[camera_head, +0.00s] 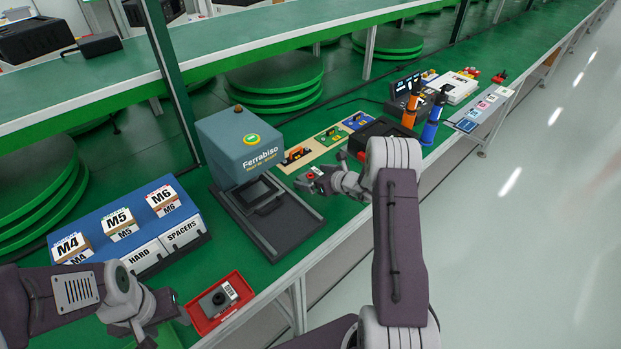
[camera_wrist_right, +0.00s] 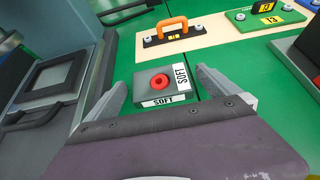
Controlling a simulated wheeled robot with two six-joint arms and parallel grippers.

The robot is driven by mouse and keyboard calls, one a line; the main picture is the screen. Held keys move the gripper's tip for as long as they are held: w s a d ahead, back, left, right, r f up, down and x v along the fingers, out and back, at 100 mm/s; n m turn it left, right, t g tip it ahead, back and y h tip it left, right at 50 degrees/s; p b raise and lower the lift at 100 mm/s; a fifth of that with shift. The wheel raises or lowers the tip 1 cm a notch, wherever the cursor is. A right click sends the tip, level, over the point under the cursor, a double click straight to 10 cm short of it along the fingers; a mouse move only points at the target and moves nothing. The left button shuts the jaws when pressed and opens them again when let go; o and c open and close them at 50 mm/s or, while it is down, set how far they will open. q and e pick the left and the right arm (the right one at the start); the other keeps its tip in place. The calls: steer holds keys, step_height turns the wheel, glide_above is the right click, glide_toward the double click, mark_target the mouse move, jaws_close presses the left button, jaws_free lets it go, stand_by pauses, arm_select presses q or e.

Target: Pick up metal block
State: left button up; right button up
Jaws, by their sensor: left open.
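A second grey block (camera_head: 216,299) with a black knob and a white label sits in a red tray (camera_head: 246,289). My left gripper (camera_head: 166,324) is open and empty, just left of that tray.
A Ferrabiso machine (camera_head: 240,148) with a dark platform (camera_head: 273,222) stands left of my right gripper. A beige board with an orange handle (camera_wrist_right: 172,31) lies beyond the SOFT block. A blue parts bin (camera_head: 200,215) stands at left. Orange (camera_head: 411,108) and blue (camera_head: 434,120) tools stand at right.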

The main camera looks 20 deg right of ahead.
mark_target(314, 178)
steer(key=c, duration=1.5)
steer(key=shift+c, duration=0.2)
arm_select(q)
steer(key=shift+r, duration=0.1)
arm_select(e)
steer(key=shift+r, duration=0.55)
arm_select(q)
steer(key=shift+r, duration=0.2)
arm_select(e)
step_height(314, 178, up, 3)
steer(key=shift+s+d+r, duration=0.15)
steer(key=shift+r, duration=0.05)
arm_select(q)
steer(key=shift+r+p, duration=0.45)
steer(key=shift+p, duration=0.25)
arm_select(e)
steer(key=d+v, duration=0.1)
steer(key=v, duration=1.2)
steer(key=shift+w, duration=0.35)
